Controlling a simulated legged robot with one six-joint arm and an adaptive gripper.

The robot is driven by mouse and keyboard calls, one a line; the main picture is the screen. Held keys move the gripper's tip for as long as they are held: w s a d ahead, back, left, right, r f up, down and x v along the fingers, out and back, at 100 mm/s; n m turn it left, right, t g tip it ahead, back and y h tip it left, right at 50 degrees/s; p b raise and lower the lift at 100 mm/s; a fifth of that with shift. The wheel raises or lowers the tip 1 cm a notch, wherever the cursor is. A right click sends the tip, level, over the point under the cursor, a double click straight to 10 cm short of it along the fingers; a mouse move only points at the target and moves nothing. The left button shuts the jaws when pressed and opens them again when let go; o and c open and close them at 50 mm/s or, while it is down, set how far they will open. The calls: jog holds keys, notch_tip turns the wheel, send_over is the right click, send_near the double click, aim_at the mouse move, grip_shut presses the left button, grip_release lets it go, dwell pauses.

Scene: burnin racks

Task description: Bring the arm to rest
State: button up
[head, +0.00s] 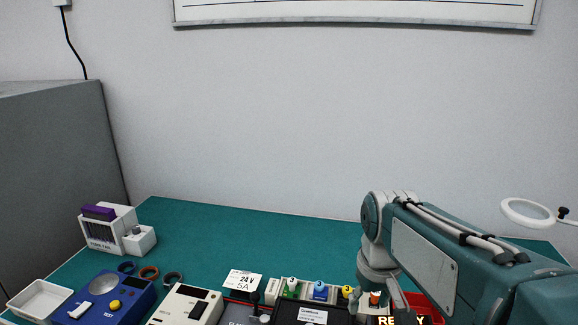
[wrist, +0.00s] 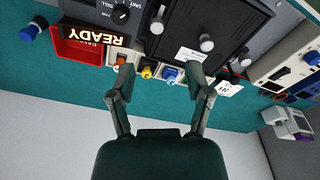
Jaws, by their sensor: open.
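My gripper (wrist: 160,82) is open in the wrist view, with nothing between its two fingers. It is over the back part of the green bench. Behind the fingertips in that view is a row of small blocks with orange, yellow and blue (wrist: 169,74) tops. In the head view my arm reaches in from the right and bends down at the wrist. The fingertips are mostly hidden there by the lower edge and my own arm.
The green bench mat (head: 250,238) holds a dark unit (head: 312,316), a blue box (head: 108,298), a white tray (head: 40,300) and a purple-topped rack (head: 108,230). A red bin (wrist: 75,47) sits beside the READY sign (wrist: 92,36). The back middle is clear. A ring lamp (head: 528,212) stands right.

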jog(key=s+m+t, duration=0.1)
jog(key=s+t, duration=0.3)
jog(key=s, duration=0.8)
jog(key=shift+a+f+m, duration=0.15)
jog(key=shift+f+m, duration=0.2)
jog(key=shift+m, duration=0.05)
